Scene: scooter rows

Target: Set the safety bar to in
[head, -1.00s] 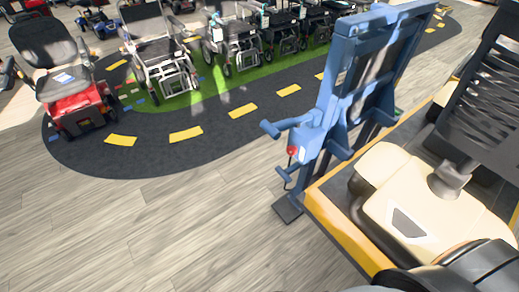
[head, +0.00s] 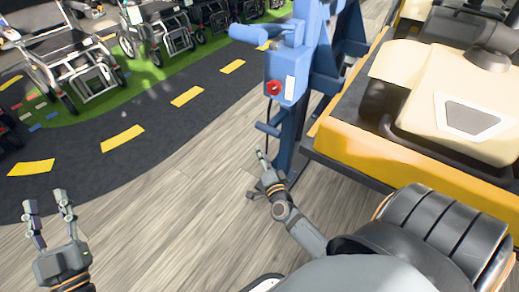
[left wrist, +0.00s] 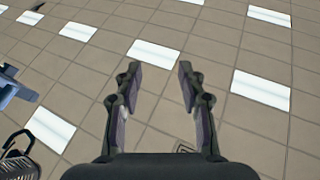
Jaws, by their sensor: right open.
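A blue upright frame (head: 318,60) stands at the upper middle of the head view. A blue bar (head: 252,34) sticks out to its left, and a shorter one (head: 267,129) sits lower down. I cannot tell for sure which part is the safety bar. My right gripper (head: 261,156) is open, just below the lower bar in the picture; I cannot tell whether they touch. My left gripper (head: 48,203) is open and empty at the lower left, far from the frame. Its spread fingers show in the left wrist view (left wrist: 160,82), with nothing between them.
A yellow and cream vehicle (head: 400,150) stands close on the right, beside the blue frame. A red knob (head: 273,88) is on the frame's box. Wheelchairs (head: 75,65) stand on a green strip at the upper left. The wooden floor (head: 165,220) between my grippers is clear.

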